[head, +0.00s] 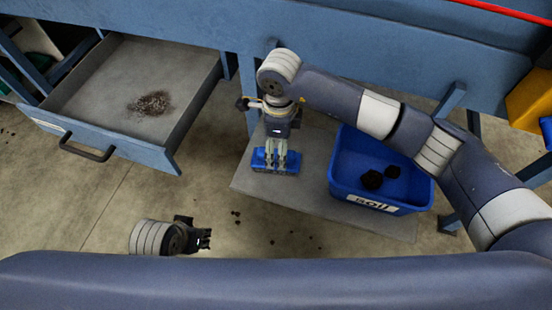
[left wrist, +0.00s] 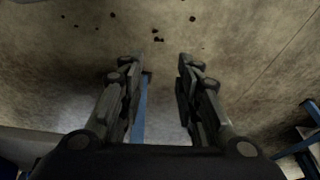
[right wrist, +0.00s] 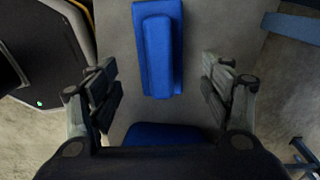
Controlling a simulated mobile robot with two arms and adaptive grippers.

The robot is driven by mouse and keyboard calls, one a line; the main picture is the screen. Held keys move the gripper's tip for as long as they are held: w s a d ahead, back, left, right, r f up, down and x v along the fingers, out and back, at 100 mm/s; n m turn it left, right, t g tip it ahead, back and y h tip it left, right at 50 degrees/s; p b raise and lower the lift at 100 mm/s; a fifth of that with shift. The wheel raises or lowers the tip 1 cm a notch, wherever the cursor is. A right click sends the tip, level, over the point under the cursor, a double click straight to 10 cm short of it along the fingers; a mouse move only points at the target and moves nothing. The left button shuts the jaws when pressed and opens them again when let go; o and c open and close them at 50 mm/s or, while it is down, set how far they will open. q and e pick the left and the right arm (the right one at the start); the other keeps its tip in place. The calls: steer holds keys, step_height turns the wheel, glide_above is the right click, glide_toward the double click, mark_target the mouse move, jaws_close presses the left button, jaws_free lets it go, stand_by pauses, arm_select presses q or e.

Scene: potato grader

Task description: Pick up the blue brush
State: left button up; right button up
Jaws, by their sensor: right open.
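The blue brush (head: 259,160) is on the grey board (head: 320,215), below my right gripper (head: 276,155) in the head view. In the right wrist view, the brush (right wrist: 158,50) has a raised narrow bar and lies ahead of the fingers, centred between them. My right gripper (right wrist: 161,85) is open, with gaps on both sides of the brush; contact cannot be seen. Another blue surface (right wrist: 160,135) is partly hidden by the palm. My left gripper (head: 205,238) is over the floor; the left wrist view shows its fingers (left wrist: 164,65) apart and empty.
A blue bin (head: 408,203) with dark lumps stands on the board, right of the brush. An open drawer (head: 90,85) holding a brown pile is at upper left. A blue machine frame (head: 200,25) runs along the back. Dark crumbs (head: 236,213) lie on the floor.

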mark_target(276, 152)
steer(key=f, duration=0.3)
steer(key=f+b, duration=0.1)
steer(key=f, duration=0.1)
steer(key=shift+w+a, duration=0.1)
steer(key=shift+a, duration=0.2)
arm_select(q)
steer(key=v, duration=0.3)
steer(key=shift+r, duration=0.25)
arm_select(e)
steer(key=shift+c, duration=0.5)
steer(key=c, duration=1.2)
